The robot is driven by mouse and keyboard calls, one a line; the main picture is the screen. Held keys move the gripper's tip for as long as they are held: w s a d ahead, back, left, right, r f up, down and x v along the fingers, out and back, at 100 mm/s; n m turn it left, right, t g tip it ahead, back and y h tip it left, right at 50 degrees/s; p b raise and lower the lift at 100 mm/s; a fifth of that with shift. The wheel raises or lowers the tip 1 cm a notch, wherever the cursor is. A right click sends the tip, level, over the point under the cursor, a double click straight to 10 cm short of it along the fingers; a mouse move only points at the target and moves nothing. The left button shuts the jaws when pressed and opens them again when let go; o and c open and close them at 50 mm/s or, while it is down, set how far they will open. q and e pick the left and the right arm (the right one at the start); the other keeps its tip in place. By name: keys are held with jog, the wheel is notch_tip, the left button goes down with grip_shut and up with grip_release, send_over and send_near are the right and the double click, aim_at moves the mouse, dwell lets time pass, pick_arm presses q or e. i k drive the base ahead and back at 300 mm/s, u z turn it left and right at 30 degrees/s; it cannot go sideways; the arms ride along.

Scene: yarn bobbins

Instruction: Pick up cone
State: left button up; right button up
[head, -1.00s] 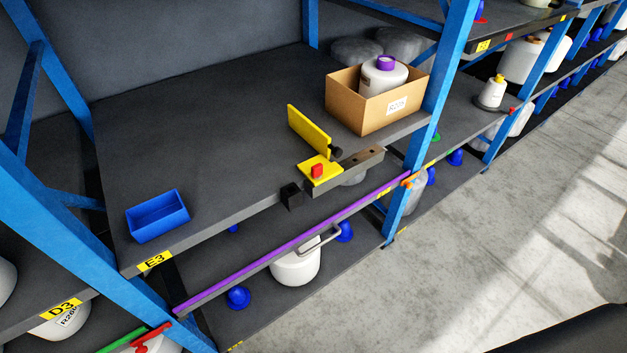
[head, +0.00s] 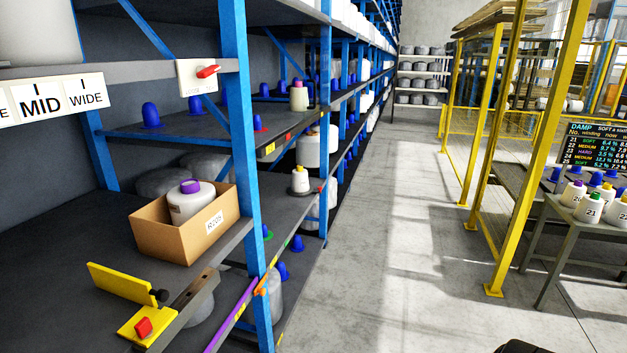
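A white yarn cone with a purple top (head: 190,205) sits in an open cardboard box (head: 170,240) on the left shelf; the box has a label with small lettering. A small white cone with a yellow top (head: 300,181) stands on a shelf further along. Several numbered white cones with coloured tops, one marked 21 (head: 589,209), stand on a table at the right edge.
A blue upright (head: 240,120) divides the left racks. A yellow stop (head: 135,285) with a red knob lies on the near shelf. A concrete aisle (head: 400,200) runs clear between the racks and a yellow post (head: 520,190). A DAMP board (head: 592,145) hangs above the right table (head: 560,212).

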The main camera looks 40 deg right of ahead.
aim_at(300, 183)
jog(key=z, duration=1.2)
